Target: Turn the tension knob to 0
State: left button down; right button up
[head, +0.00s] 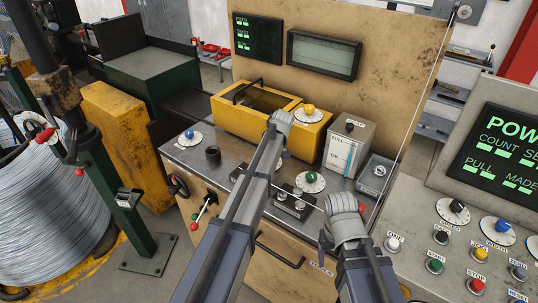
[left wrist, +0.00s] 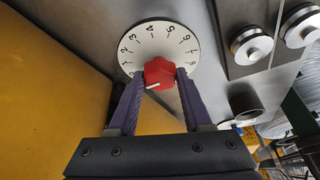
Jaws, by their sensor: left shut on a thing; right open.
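A red knob (left wrist: 158,72) with a white pointer line stands on a round white dial (left wrist: 150,40) with black numbers in the left wrist view. My left gripper (left wrist: 160,80) has its two purple fingers shut on the knob's sides. The pointer line faces the lower left of that picture; the dial's lower part is hidden, so I cannot read its exact number. In the head view my left arm covers this knob, and its wrist (head: 281,121) is above the metal bench top. My right gripper (head: 343,207) is open and empty over the bench's right front corner, its fingers mostly hidden.
Blue (head: 190,134), yellow (head: 308,109) and green (head: 311,177) knobs stand around my left arm. A yellow box (head: 235,119) is behind it. A button console (head: 446,250) fills the right side. A wire coil (head: 45,195) stands at the far left.

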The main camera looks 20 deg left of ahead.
pick_arm(q)
jog(key=shift+n, duration=0.4)
jog(key=shift+c, duration=1.7)
grip_release()
jog(key=shift+r, duration=0.1)
jog(key=p+v, duration=0.7)
jog(key=shift+r, duration=0.3)
jog(key=shift+d, duration=0.1)
jog(key=shift+s, duration=0.1)
